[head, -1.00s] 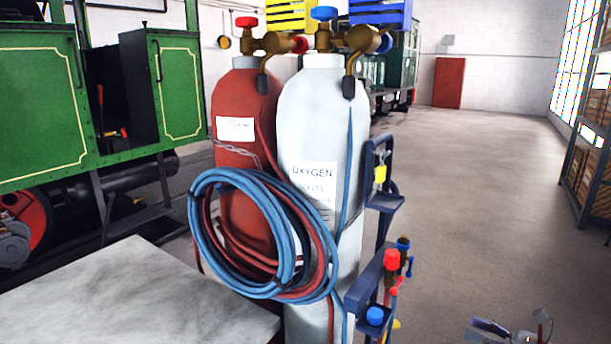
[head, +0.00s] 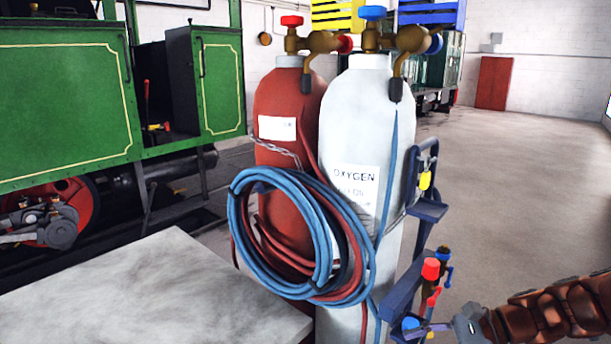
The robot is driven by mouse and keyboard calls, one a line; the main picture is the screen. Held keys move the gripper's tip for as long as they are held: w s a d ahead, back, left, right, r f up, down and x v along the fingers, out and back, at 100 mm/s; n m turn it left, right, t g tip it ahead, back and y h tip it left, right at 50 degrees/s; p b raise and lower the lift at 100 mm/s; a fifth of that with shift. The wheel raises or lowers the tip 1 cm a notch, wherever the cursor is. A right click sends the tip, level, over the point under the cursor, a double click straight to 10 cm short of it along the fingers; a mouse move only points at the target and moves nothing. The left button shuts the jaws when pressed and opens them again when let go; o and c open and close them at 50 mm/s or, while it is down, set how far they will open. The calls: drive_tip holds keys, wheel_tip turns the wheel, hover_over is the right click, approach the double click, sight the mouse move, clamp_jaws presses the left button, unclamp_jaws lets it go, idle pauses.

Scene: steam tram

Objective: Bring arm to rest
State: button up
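My gripper (head: 466,326) seems to be the small grey part at the lower right of the head view. It is at the left end of a brown ribbed length that comes in from the right edge and looks like my arm. The grey part is beside the lower fittings of the gas bottle trolley, overlapping them in the picture. I cannot tell whether it touches them. Its fingers are too small and too covered to show whether they are open or shut. I see nothing clearly held.
A red cylinder (head: 285,120) and a white oxygen cylinder (head: 365,130) stand upright on a blue trolley (head: 407,285), with coiled hoses (head: 240,235) in front. A grey tabletop (head: 150,295) is at the lower left, a green steam tram (head: 60,90) behind. Floor (head: 530,200) is clear at right.

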drive_tip(key=s+a+r+n+g+h, duration=0.1)
drive_tip(key=s+a+n+g+h, duration=0.2)
drive_tip(key=s, duration=0.4)
drive_tip(key=s+a+n+g+h, duration=0.1)
drive_tip(key=s+a+n+h, duration=0.2)
drive_tip(key=s+a+n, duration=0.3)
drive_tip(key=s+d+n+h+p, duration=0.1)
drive_tip(key=s+d+n+h, duration=0.4)
drive_tip(key=s, duration=0.6)
drive_tip(key=shift+r+n+h, duration=0.15)
drive_tip(key=shift+n+h, duration=0.65)
drive_tip(key=shift+d, duration=0.1)
drive_tip(key=shift+c, duration=0.3)
